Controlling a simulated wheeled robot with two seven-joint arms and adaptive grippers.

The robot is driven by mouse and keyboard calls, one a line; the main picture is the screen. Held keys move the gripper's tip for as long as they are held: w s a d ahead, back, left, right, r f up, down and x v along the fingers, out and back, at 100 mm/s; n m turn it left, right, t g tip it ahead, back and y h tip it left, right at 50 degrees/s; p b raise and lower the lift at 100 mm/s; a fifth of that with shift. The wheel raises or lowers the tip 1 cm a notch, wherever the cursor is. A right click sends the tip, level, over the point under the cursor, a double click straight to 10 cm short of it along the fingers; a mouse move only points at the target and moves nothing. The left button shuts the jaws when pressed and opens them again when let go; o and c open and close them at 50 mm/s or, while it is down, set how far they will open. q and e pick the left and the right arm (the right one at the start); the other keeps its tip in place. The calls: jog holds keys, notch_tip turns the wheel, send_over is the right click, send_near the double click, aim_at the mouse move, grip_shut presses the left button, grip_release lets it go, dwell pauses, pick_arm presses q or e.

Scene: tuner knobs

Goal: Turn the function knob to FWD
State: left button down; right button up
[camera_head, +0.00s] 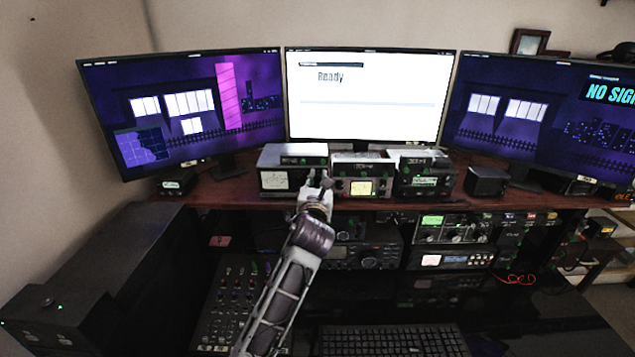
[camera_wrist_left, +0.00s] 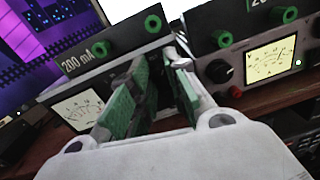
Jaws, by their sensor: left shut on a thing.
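My left gripper (camera_head: 318,183) reaches up to the lower right front of the left meter unit (camera_head: 293,160) on the shelf. In the left wrist view, the left gripper (camera_wrist_left: 160,72) has green-padded fingers at the right end of that unit's face, which reads "200 mA" (camera_wrist_left: 78,64). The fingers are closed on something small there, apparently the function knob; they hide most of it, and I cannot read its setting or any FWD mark. Green knobs (camera_wrist_left: 100,48) show on the unit's top. My right gripper is not in view.
A middle meter unit (camera_head: 361,186) with a lit dial stands close to the right, and another unit (camera_head: 424,183) beyond it. Three monitors stand behind; the centre monitor (camera_head: 365,100) reads "Ready". Radios and a mixer (camera_head: 225,315) sit below the shelf, with a keyboard (camera_head: 390,340) in front.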

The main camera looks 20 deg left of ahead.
pick_arm(q)
jog(key=shift+r+n+p, duration=0.1)
jog(key=shift+n+p, duration=0.5)
jog(key=shift+n, duration=0.1)
jog(key=c, duration=1.3)
grip_release()
jog(key=shift+c, duration=0.2)
jog(key=shift+s, duration=0.2)
jog(key=v, duration=1.1)
jog(key=shift+s, duration=0.3)
jog(key=shift+d, duration=0.15)
